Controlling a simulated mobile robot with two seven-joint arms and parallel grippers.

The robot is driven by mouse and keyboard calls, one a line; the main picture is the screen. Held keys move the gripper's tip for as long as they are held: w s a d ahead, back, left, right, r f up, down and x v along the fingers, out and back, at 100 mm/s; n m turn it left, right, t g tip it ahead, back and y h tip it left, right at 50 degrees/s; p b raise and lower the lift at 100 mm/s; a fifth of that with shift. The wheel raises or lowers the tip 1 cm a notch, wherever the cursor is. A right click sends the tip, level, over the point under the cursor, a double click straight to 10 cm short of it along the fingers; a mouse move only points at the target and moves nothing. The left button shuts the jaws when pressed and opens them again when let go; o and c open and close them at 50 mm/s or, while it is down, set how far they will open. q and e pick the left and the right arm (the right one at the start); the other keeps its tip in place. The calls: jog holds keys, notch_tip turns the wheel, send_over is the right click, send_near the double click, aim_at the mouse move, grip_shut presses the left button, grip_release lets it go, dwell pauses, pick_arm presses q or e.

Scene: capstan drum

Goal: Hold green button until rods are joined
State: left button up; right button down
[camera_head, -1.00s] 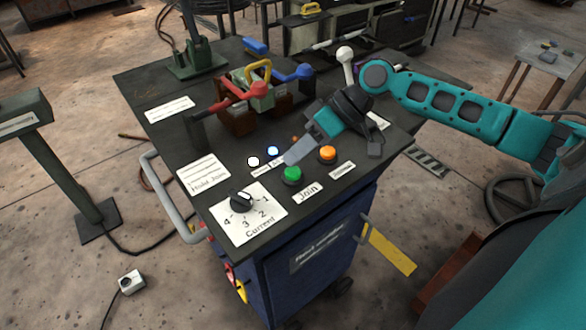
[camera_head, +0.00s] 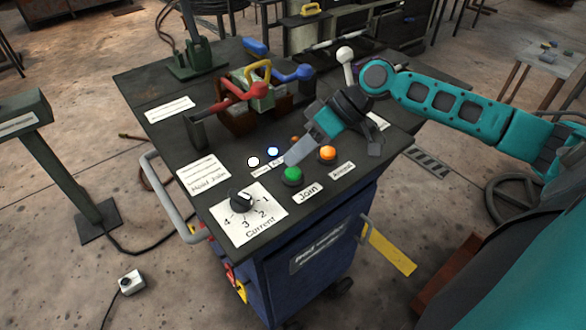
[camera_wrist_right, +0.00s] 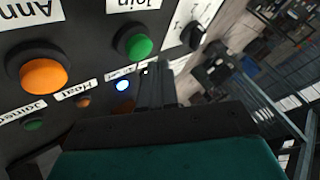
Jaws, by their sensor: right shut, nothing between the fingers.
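The green button (camera_head: 292,175) stands on the black panel above the "Join" label. It also shows in the wrist view (camera_wrist_right: 138,47), with no finger covering its face. My right gripper (camera_head: 290,158) is shut and empty, its tip just behind the green button. In the wrist view its fingers (camera_wrist_right: 155,72) end close beside the button; I cannot tell any contact. The rods are not clearly visible; the clamps with a red handle (camera_head: 256,90) and a blue handle (camera_head: 293,74) stand at the back of the panel. My left gripper is out of view.
An orange button (camera_head: 327,153) sits right of the green one. A black current knob (camera_head: 241,199) is at front left. White (camera_head: 253,161) and blue (camera_head: 273,151) lamps glow. The green lamp by "Joined" (camera_wrist_right: 33,124) looks dark. A white-knobbed lever (camera_head: 345,54) stands near my arm.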

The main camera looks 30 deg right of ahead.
jog(key=shift+f, duration=0.1)
dwell(0.5)
jog(key=shift+f, duration=0.3)
jog(key=shift+f, duration=0.1)
jog(key=shift+f, duration=0.5)
dwell(1.2)
dwell(1.2)
jog(key=shift+r+p, duration=1)
jog(key=shift+p, duration=0.25)
jog(key=shift+r, duration=0.1)
